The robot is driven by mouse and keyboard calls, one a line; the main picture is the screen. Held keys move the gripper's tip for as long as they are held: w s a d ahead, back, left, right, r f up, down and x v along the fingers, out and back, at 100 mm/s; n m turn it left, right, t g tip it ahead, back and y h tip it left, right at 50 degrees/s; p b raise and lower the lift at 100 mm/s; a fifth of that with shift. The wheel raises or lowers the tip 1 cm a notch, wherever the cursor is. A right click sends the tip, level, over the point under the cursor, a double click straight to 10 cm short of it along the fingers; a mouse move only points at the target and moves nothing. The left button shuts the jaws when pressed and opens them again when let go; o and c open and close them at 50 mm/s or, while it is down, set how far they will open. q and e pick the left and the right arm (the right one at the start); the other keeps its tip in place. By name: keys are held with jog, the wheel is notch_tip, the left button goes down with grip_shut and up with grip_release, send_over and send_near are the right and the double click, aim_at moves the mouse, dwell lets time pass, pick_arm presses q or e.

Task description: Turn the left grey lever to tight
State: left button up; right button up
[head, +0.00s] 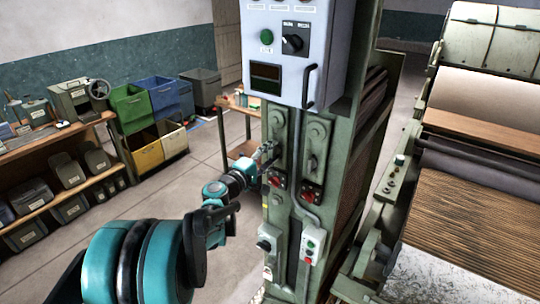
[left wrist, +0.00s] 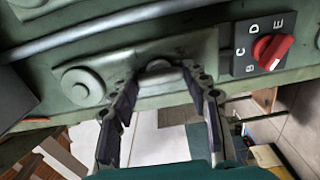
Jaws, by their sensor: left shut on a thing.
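The left grey lever (head: 277,133) is on a green plate on the machine column, below the control box. My left gripper (head: 268,150) reaches it from the left and hides much of its handle. In the left wrist view my left gripper (left wrist: 162,78) has its fingertips around a rounded grey-green part of the left lever (left wrist: 158,67) and is shut on it. I cannot read a "tight" mark, and the lever's exact angle is hard to tell. The right grey lever (head: 314,140) hangs beside it, untouched. My right gripper is not in view.
Red knobs (head: 311,194) sit close below the levers; one red knob (left wrist: 272,50) shows lettered positions in the wrist view. The grey control box (head: 291,50) overhangs above. A switch box (head: 312,245) and conduit are lower. Open floor (head: 170,190) lies left of the column.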

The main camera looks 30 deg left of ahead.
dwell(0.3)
pick_arm(q)
jog(key=o, duration=1.2)
jog(key=shift+d, duration=0.1)
jog(key=shift+c, duration=0.2)
jog(key=s+a, duration=0.1)
jog(key=s, duration=1.1)
